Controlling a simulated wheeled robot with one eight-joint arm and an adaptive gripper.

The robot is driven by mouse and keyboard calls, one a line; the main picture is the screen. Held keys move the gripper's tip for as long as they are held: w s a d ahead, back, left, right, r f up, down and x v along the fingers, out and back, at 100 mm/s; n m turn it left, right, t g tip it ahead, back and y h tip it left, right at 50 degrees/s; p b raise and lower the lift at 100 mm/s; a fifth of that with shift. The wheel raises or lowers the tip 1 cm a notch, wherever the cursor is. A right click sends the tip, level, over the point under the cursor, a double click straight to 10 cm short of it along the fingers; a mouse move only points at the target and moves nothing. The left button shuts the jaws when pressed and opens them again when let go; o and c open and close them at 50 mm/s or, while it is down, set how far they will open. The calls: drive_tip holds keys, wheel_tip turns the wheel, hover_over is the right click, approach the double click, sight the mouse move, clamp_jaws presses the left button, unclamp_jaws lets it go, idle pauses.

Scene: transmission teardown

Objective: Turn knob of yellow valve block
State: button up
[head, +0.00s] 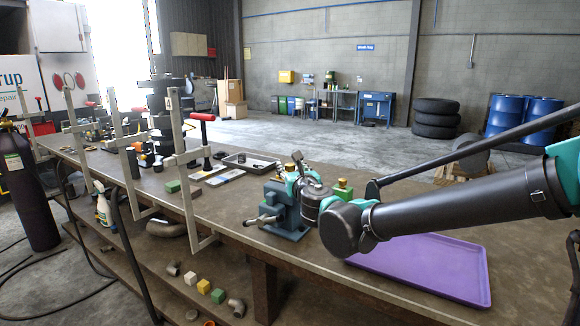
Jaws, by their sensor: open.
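A small green block with a yellow top (343,188) stands on the workbench, just behind and right of my wrist. It is partly hidden, and I cannot make out a knob on it for sure. No other valve block in yellow is clear on the bench top. My arm reaches in from the right and bends at a dark joint. My gripper (296,166) is beyond the wrist, above and behind the blue-grey vise, small and partly hidden. It is open, and I see nothing held in it. Whether it touches anything cannot be told.
The blue-grey vise (287,212) sits at the bench's front edge. A purple tray (425,266) lies right, under my arm. A grey tray (250,161), a green block (173,187) and upright clamps (187,165) are left. Coloured cubes (204,286) are on the lower shelf.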

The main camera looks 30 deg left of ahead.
drive_tip(key=shift+x, duration=0.95)
clamp_jaws()
